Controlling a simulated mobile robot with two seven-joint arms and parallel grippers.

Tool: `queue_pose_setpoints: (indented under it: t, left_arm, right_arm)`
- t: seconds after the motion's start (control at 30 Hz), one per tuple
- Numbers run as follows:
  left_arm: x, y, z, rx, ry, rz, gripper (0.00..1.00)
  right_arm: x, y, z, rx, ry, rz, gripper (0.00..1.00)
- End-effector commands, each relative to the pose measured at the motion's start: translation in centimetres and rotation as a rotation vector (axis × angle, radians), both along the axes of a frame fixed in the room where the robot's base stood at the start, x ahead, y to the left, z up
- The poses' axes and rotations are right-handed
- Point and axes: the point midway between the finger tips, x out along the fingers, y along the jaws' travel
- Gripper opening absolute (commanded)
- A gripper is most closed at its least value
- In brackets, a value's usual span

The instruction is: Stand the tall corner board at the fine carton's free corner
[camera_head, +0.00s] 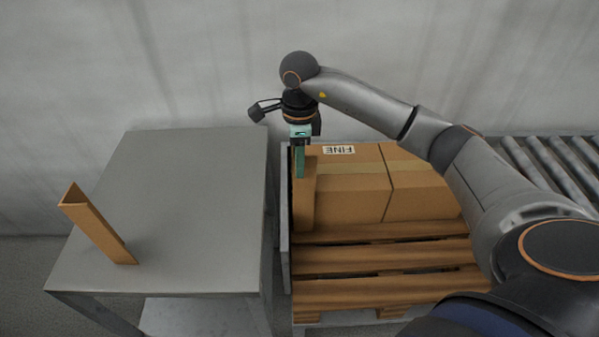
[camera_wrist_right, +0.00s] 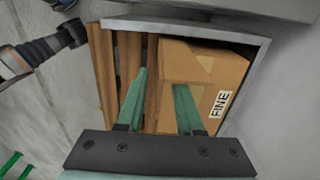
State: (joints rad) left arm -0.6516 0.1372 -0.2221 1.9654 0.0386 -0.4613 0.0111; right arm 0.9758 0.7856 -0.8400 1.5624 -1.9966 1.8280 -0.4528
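The fine carton (camera_head: 350,205) sits on the pallet in the head view, its FINE label on top. It also shows in the right wrist view (camera_wrist_right: 200,68). A brown corner board (camera_head: 303,205) stands roughly upright beside its front-left corner. Another corner board (camera_head: 97,228) stands on the grey table at left; I cannot tell which is taller. My right gripper (camera_head: 300,172) points down above the board by the carton. In the wrist view its green fingers (camera_wrist_right: 160,85) are apart, with no board clearly clamped between them. Green strips at the wrist view's lower left may be my left gripper (camera_wrist_right: 12,165).
The grey table (camera_head: 190,190) is otherwise bare. The wooden pallet (camera_head: 380,256) has bare slats in front of the carton. A low grey side plate (camera_head: 285,235) runs close along the pallet's left side. A roller conveyor (camera_head: 550,170) lies at the right, with the wall behind.

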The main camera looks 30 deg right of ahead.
Motion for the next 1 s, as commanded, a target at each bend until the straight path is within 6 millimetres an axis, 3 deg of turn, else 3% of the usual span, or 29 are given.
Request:
queue_pose_setpoints:
  t: [0.2,0.4,1.0]
  left_arm:
    - [-0.1,0.2,-0.2,0.004,0.005,0.003,0.5]
    - [-0.2,0.2,-0.3,0.005,0.008,0.003,0.5]
    - [-0.2,0.3,-0.2,0.005,0.007,0.004,0.5]
  right_arm:
    - [0.1,0.0,4.7,0.0,-0.004,0.0,0.36]
    - [0.0,0.0,6.8,0.0,0.0,0.0,0.36]
    - [0.0,0.0,7.2,0.0,0.001,0.0,0.36]
